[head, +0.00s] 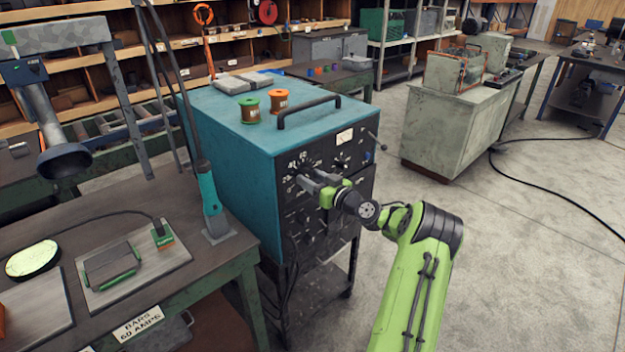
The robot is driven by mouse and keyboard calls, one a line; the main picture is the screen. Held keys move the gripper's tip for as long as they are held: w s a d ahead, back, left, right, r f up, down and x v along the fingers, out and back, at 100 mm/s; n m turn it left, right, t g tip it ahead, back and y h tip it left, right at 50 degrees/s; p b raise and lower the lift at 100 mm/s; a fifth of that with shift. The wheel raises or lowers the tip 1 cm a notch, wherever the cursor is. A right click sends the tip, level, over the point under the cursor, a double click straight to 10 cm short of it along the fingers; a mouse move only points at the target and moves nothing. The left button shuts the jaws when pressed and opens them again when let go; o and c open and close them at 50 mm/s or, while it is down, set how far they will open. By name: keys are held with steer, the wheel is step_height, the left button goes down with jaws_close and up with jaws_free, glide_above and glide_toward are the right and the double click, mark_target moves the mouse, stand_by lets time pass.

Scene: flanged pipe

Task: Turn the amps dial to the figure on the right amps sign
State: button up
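The teal welding machine (225,125) stands beyond the bench, with a black front panel (365,190) facing right. A large dial with a pale ring of figures (291,169) is at the panel's upper left; its knob is mostly hidden by my gripper. My gripper (308,184) is at this dial, fingers pointing at the panel. I cannot tell whether the fingers touch the knob or are shut on it. The dial's setting is too small to read. A sign (138,325) on the bench's front edge reads "BARS 60 AMPS". Another pale label (87,349) is cut off at the bottom edge.
A smaller dial (341,161) and a white meter (345,137) are right of my gripper. A handle (309,112) and two spools (250,109) are on the machine's top. The bench (215,262) is at left. Open floor (520,260) lies right, with a black cable (545,190).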

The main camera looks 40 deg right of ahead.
steer(key=c, duration=0.6)
steer(key=shift+m, duration=0.4)
steer(key=m, duration=0.2)
steer(key=shift+m, duration=0.4)
steer(key=m, duration=0.4)
steer(key=o, duration=1)
steer(key=shift+o, duration=0.2)
